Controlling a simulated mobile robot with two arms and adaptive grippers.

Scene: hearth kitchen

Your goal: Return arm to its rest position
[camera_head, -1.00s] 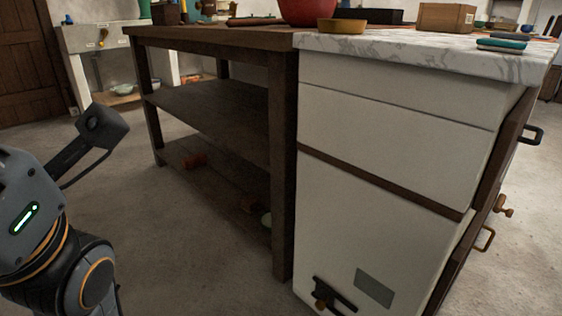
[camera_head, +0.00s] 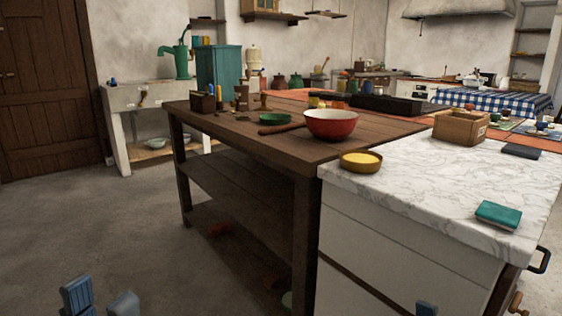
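My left gripper (camera_head: 101,300) shows at the bottom left edge. Its two blue-grey fingertips stand apart with a gap between them, and nothing shows in the gap. It is over the grey floor, left of the wooden table and clear of it. The rest of my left arm is below the picture. A small blue tip (camera_head: 427,309) at the bottom edge, in front of the white cabinet, looks like part of my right gripper; the rest is hidden, so its state cannot be told.
The dark wooden table (camera_head: 232,135) carries a red bowl (camera_head: 331,125) and a green dish (camera_head: 275,119). The marble counter (camera_head: 415,191) holds a yellow-filled dish (camera_head: 361,161), a wooden box (camera_head: 460,127) and a teal book (camera_head: 498,214). Floor at left is free.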

